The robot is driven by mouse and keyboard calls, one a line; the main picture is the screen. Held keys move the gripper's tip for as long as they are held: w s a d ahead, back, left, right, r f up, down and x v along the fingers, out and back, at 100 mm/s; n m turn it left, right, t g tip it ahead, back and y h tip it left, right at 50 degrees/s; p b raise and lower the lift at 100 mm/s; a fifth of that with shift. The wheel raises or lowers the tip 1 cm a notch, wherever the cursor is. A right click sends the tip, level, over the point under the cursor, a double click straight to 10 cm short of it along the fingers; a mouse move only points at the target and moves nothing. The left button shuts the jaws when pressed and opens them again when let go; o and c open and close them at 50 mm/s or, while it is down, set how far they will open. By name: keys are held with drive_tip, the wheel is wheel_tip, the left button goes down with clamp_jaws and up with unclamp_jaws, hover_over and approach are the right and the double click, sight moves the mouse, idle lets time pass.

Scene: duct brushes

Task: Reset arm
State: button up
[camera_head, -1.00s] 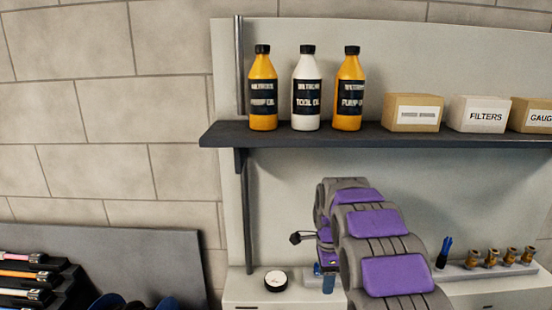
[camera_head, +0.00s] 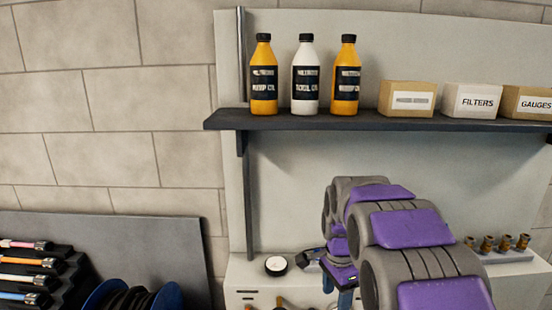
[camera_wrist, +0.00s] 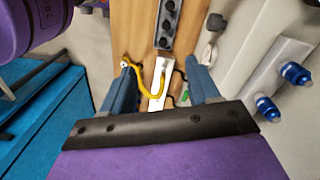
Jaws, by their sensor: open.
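My arm, purple and grey, reaches forward at the lower right of the head view. My gripper (camera_head: 340,278) is at its far end, in front of the white cabinet and partly hidden by the arm. In the wrist view my gripper (camera_wrist: 162,78) shows two blue fingers spread apart with nothing held between them. Beyond the fingers are a wooden surface (camera_wrist: 132,35) and a yellow hooked piece (camera_wrist: 130,75), which looks farther off than the fingertips.
A dark shelf (camera_head: 375,121) carries bottles and boxes above the arm. A round black-and-white gauge (camera_head: 276,265) sits left of the gripper. Brass fittings (camera_head: 487,243) stand at right. A rack of coloured rods (camera_head: 35,275) and a blue reel (camera_head: 105,294) are lower left.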

drive_tip(key=s+f+n+b, duration=0.3)
drive_tip(key=s+n, duration=0.1)
drive_tip(key=s, duration=0.7)
drive_tip(key=s+f+n+b, duration=0.3)
drive_tip(key=s+f+n, duration=0.1)
drive_tip(key=s, duration=0.8)
drive_tip(key=s+f+n+g+b, duration=0.1)
drive_tip(key=s+f+n+b, duration=0.2)
drive_tip(key=s+n, duration=0.3)
drive_tip(key=s+f, duration=0.1)
drive_tip(key=s, duration=0.4)
drive_tip(key=shift+s+f, duration=0.15)
drive_tip(key=shift+a, duration=0.1)
